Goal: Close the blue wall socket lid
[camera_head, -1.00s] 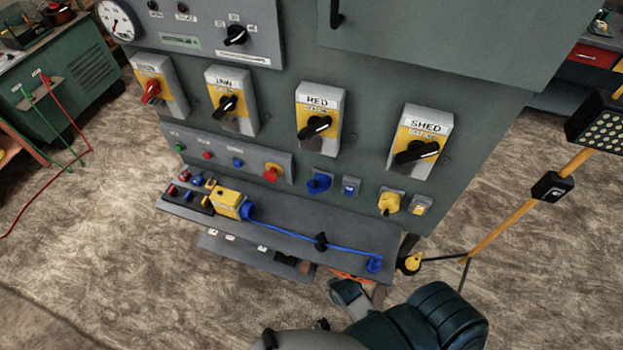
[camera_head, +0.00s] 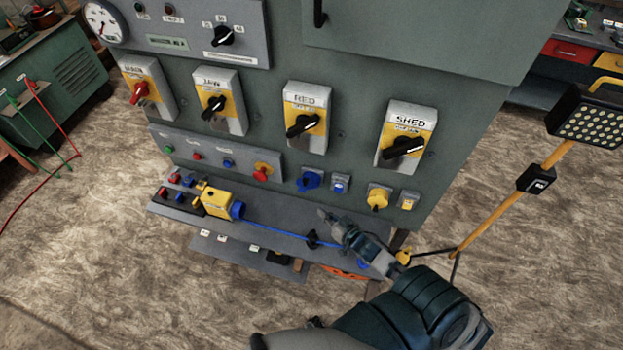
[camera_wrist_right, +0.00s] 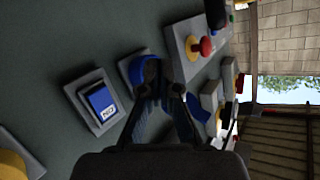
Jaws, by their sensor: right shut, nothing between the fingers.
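The blue wall socket (camera_head: 309,179) is on the front of the grey-green cabinet, below the RED switch. In the right wrist view, the blue socket (camera_wrist_right: 136,72) is partly behind my fingers. How far its lid stands open cannot be told. My right gripper (camera_head: 325,214) is shut and empty, just below and in front of the socket. In the wrist view, the right gripper (camera_wrist_right: 160,82) points at the socket and overlaps it; contact cannot be told. My left gripper is not in view.
A square blue switch (camera_head: 340,184) is right of the socket, and a yellow socket (camera_head: 378,198) is farther right. A red mushroom button (camera_head: 262,171) is to the left. The shelf (camera_head: 280,227) below holds a yellow box (camera_head: 217,204) and blue cable. A lamp stand (camera_head: 510,205) is at right.

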